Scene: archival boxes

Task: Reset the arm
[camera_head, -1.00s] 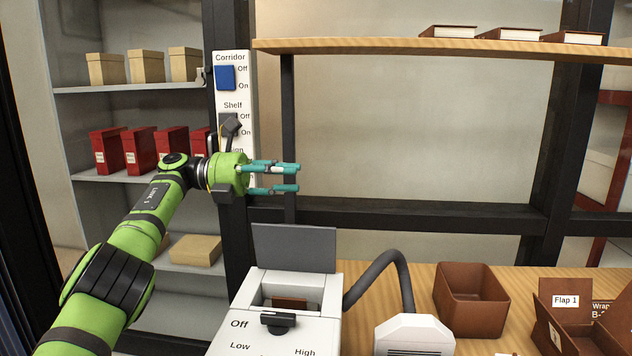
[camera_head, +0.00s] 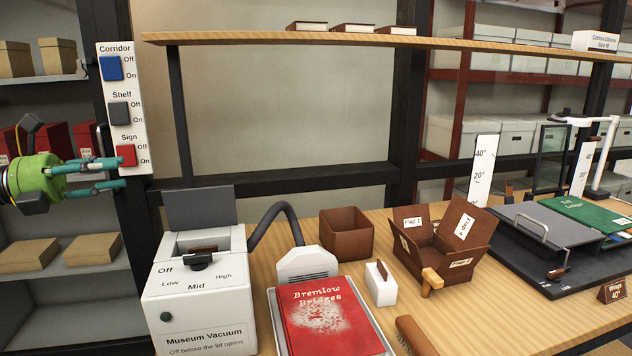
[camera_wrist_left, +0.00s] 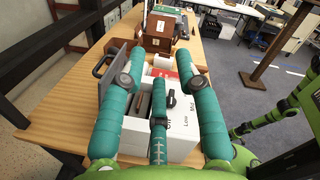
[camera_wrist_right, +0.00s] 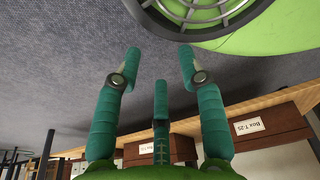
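My left gripper (camera_head: 103,174) shows at the left edge of the head view, in front of the switch panel (camera_head: 124,108) and just below its red Sign switch. Its teal fingers are apart and hold nothing; they also show spread in the left wrist view (camera_wrist_left: 160,62). I cannot tell whether a finger touches the panel. My right gripper (camera_wrist_right: 158,62) is outside the head view. In the right wrist view its fingers are spread and empty, over grey floor beside a green round part of my own body.
The Museum Vacuum (camera_head: 196,297) stands below the panel with its lid up. A red book (camera_head: 328,318), a brown bin (camera_head: 346,233) and a flapped wrapper box (camera_head: 445,250) are on the wooden table. A shelf (camera_head: 330,38) spans above. Labelled boxes (camera_wrist_right: 265,130) sit near the right gripper.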

